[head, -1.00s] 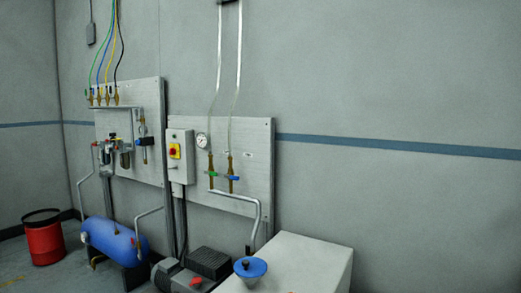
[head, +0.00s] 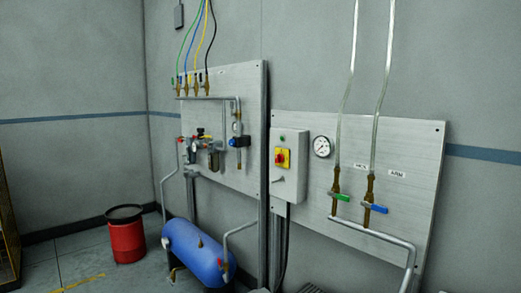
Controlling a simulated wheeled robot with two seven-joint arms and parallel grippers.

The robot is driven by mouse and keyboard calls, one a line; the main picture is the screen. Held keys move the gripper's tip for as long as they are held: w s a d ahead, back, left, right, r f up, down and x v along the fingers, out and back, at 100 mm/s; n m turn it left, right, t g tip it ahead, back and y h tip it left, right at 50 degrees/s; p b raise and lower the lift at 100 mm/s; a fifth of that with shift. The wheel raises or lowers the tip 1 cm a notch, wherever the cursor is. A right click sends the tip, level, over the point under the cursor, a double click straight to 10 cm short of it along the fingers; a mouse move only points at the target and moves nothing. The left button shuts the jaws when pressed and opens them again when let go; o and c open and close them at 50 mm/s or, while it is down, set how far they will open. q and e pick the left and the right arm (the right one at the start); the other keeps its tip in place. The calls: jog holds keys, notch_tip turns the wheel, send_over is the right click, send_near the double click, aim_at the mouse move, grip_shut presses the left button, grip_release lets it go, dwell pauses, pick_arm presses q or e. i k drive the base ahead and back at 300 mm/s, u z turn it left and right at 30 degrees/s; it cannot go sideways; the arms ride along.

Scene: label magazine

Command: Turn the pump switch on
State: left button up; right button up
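The pump switch appears to be the red knob on a yellow plate (head: 282,158), on the front of a grey control box (head: 289,168). The box is fixed near the left edge of the right-hand metal panel (head: 424,150). A small dark green button or lamp (head: 283,138) sits above the knob, and a small lever-like part (head: 279,180) sits below it. The knob's exact setting is too small to read. Neither of my grippers shows in the head view.
Beside the box are a round gauge (head: 322,147), a green-handled valve (head: 340,197) and a blue-handled valve (head: 376,208). The left panel (head: 222,86) carries pipes and fittings. A blue tank (head: 193,248) and a red drum (head: 127,240) stand on the floor.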

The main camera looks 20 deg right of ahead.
aim_at(279, 157)
jog(key=i, duration=1.65)
jog(key=z, duration=1.75)
jog(key=i, duration=0.25)
jog(key=u, duration=1.25)
